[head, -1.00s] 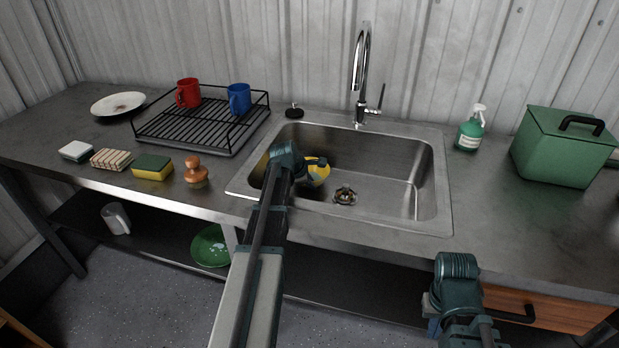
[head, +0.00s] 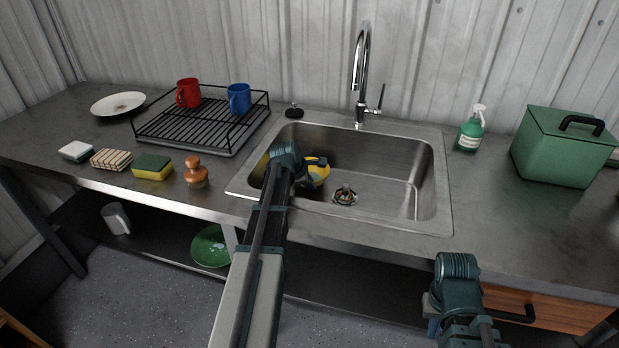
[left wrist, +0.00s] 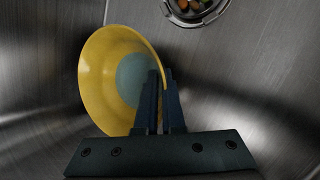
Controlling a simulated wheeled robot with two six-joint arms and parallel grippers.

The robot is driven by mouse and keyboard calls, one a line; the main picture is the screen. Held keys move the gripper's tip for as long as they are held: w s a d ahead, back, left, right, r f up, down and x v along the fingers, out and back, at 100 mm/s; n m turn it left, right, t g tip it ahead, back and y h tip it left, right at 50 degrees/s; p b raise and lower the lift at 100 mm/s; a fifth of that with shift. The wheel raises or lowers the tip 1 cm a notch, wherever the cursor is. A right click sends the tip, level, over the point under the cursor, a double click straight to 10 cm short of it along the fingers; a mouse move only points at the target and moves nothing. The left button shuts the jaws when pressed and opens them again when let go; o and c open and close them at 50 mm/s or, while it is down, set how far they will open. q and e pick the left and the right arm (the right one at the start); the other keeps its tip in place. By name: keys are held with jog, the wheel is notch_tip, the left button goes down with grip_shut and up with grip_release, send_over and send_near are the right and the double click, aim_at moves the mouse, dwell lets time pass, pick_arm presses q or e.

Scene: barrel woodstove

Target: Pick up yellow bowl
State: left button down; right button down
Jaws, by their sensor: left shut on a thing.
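The yellow bowl (head: 319,174) is inside the sink, partly hidden by my left gripper in the head view. In the left wrist view the bowl (left wrist: 112,72) is tilted, its opening facing the camera, with a grey-green patch on its inner bottom. My left gripper (left wrist: 162,92) is shut on the bowl's right-hand wall, its two fingers close together at the rim. It also shows in the head view (head: 310,172) reaching down into the sink. I cannot tell whether the bowl touches the sink floor. My right arm is at the lower right, with its fingertips hidden.
The steel sink (head: 395,190) has a drain (head: 345,195) with food scraps right of the bowl. A tall faucet (head: 361,75) stands behind. A dish rack (head: 200,125) with two mugs is left; a soap bottle (head: 471,132) and green box (head: 562,148) are right.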

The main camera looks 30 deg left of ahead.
pick_arm(q)
jog(key=shift+r, duration=0.15)
pick_arm(e)
jog(key=shift+r, duration=0.2)
